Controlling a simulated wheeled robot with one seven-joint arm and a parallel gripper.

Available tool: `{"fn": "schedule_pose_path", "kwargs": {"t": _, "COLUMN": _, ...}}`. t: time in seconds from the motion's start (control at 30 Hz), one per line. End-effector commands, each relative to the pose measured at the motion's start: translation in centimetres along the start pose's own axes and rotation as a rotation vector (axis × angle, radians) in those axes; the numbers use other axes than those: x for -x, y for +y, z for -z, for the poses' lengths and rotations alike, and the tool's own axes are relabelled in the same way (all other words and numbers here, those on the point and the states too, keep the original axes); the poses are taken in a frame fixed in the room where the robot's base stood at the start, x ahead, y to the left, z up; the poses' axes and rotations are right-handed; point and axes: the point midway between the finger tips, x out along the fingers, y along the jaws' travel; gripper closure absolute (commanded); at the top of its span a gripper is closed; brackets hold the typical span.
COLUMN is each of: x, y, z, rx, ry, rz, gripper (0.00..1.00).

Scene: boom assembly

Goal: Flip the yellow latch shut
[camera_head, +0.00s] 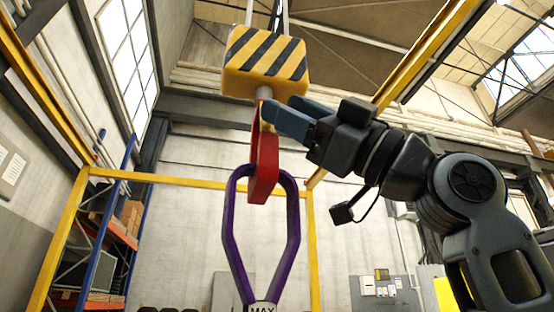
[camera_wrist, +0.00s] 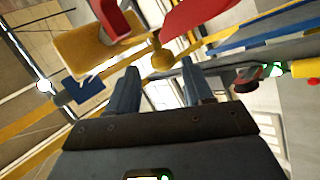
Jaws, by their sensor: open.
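The red hook (camera_head: 264,168) hangs upright below a yellow-and-black striped block (camera_head: 265,62). A purple ring (camera_head: 233,240) hangs in the hook's lower bend. A small yellow piece, likely the latch (camera_head: 267,127), shows beside the hook's upper part, partly hidden by my fingers. In the wrist view a yellow rounded piece, likely the same latch (camera_wrist: 162,55), lies ahead between the fingertips, near red parts of the hook (camera_wrist: 200,16). My gripper (camera_head: 279,106) is open at the hook's upper right, just below the block; I cannot tell whether it touches the latch.
A label marked MAX (camera_head: 262,308) sits at the ring's bottom. A yellow frame (camera_head: 200,178) stands behind the hook. A blue-and-orange rack (camera_head: 105,250) is at left. The space left of the hook looks clear.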

Motion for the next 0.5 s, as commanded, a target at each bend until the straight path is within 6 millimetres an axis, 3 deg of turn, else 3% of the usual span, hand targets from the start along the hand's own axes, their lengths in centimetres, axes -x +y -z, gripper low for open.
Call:
{"fn": "schedule_pose_path", "kwargs": {"t": 0.2, "x": 3.3, "y": 0.0, "z": -0.1, "rx": 0.000, "ry": -0.002, "rz": -0.002, "gripper": 0.49}}
{"fn": "schedule_pose_path", "kwargs": {"t": 0.5, "x": 4.3, "y": 0.0, "z": -0.1, "rx": -0.001, "ry": 0.000, "rz": 0.000, "gripper": 0.49}}
